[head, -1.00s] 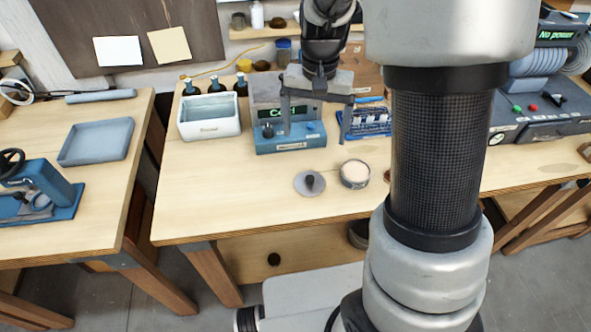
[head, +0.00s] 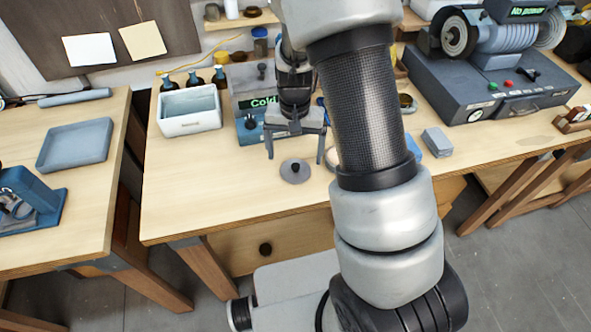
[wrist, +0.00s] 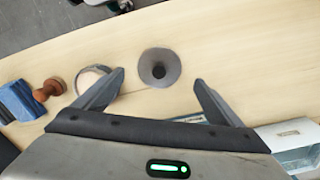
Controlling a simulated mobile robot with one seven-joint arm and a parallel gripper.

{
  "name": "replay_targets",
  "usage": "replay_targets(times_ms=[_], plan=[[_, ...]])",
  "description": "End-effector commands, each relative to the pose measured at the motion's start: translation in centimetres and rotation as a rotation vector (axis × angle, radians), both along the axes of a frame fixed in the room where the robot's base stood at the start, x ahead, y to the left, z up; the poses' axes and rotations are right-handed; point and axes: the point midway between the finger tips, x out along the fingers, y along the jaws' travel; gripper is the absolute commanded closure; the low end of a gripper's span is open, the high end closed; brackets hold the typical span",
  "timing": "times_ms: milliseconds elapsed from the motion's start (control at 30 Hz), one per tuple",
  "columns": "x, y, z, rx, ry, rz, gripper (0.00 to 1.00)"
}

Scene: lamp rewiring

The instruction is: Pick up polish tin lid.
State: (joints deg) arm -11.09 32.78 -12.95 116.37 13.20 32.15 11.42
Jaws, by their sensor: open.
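The polish tin lid (head: 296,171) is a grey disc with a dark knob, lying flat on the wooden workbench near its front edge. It also shows in the wrist view (wrist: 160,67), beyond and between my fingertips. My gripper (head: 295,152) is open and empty, with its fingers pointing down above the bench, just behind the lid and apart from it. In the wrist view my gripper (wrist: 158,82) has its fingers spread wider than the lid. The round tin (wrist: 92,80) with pale contents sits beside the lid, partly behind one finger; my arm mostly hides it in the head view.
A white bin (head: 189,110) and dark bottles stand at the back left. A device reading "Cold" (head: 248,120) is behind my gripper. A brown stamp (wrist: 48,89) and blue block (wrist: 18,101) lie past the tin. The bench left of the lid is clear.

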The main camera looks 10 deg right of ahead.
Motion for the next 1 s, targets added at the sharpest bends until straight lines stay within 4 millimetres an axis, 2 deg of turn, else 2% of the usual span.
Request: replay_targets(times_ms=[300,600,667,867,1000], plan=[[-0.1,-0.2,-4.4,0.000,0.002,0.000,0.10],[-0.1,-0.1,-4.9,0.000,0.000,0.000,0.10],[-0.1,-0.1,-4.9,0.000,0.000,0.000,0.19],[-0.1,-0.1,-4.9,0.000,0.001,0.000,0.52],[-0.1,-0.1,-4.9,0.000,0.001,0.000,0.54]])
